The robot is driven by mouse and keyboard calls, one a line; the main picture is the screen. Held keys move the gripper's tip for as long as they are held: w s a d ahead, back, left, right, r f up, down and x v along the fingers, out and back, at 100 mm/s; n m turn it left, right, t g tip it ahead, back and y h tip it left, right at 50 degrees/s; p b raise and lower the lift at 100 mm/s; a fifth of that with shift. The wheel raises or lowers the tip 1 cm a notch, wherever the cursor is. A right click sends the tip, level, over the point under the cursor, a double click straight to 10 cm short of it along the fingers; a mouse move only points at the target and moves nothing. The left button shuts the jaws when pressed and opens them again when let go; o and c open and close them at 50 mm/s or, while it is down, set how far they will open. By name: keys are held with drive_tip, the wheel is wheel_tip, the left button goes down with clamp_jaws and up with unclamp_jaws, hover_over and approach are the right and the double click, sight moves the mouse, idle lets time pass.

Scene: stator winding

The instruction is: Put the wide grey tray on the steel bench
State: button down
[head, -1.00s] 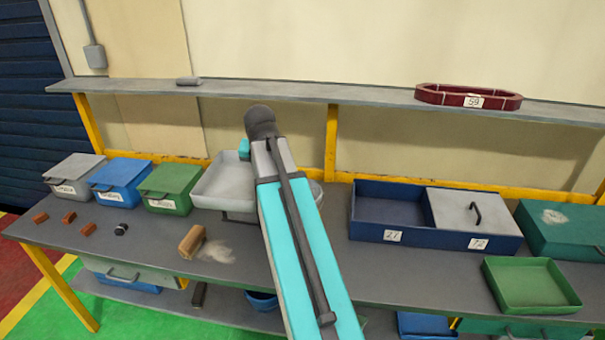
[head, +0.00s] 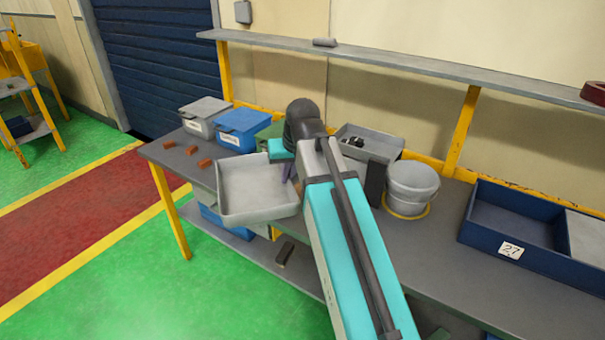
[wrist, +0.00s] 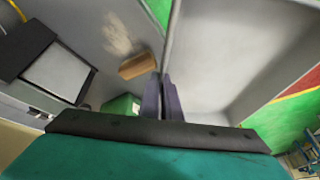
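The wide grey tray (head: 258,186) is a shallow, empty light-grey tray, held in the air in front of the grey-topped bench (head: 440,245), over its front edge. In the wrist view the tray (wrist: 215,60) fills the right side, and its wall runs up to the fingers. My gripper (wrist: 163,95) is shut on that wall. In the head view the gripper (head: 288,172) is partly hidden by my arm and wrist. Whether this grey bench is the steel one I cannot tell.
Grey (head: 205,116), blue (head: 239,127) and green lidded boxes stand at the back left. Several brown blocks (head: 205,163) lie near them. A smaller grey tray (head: 385,142), a bucket (head: 412,185) and a blue divided tray (head: 510,255) stand rightward. Green floor (head: 70,290) is open at left.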

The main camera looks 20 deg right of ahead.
sight(282, 187)
drive_tip(key=shift+n, duration=0.3)
drive_tip(key=f+b, duration=0.1)
drive_tip(key=a+f, duration=0.1)
drive_tip(key=a+f+b, duration=0.1)
drive_tip(key=shift+f+b, duration=0.3)
drive_tip(key=shift+b, duration=0.05)
drive_tip(key=shift+s, duration=0.1)
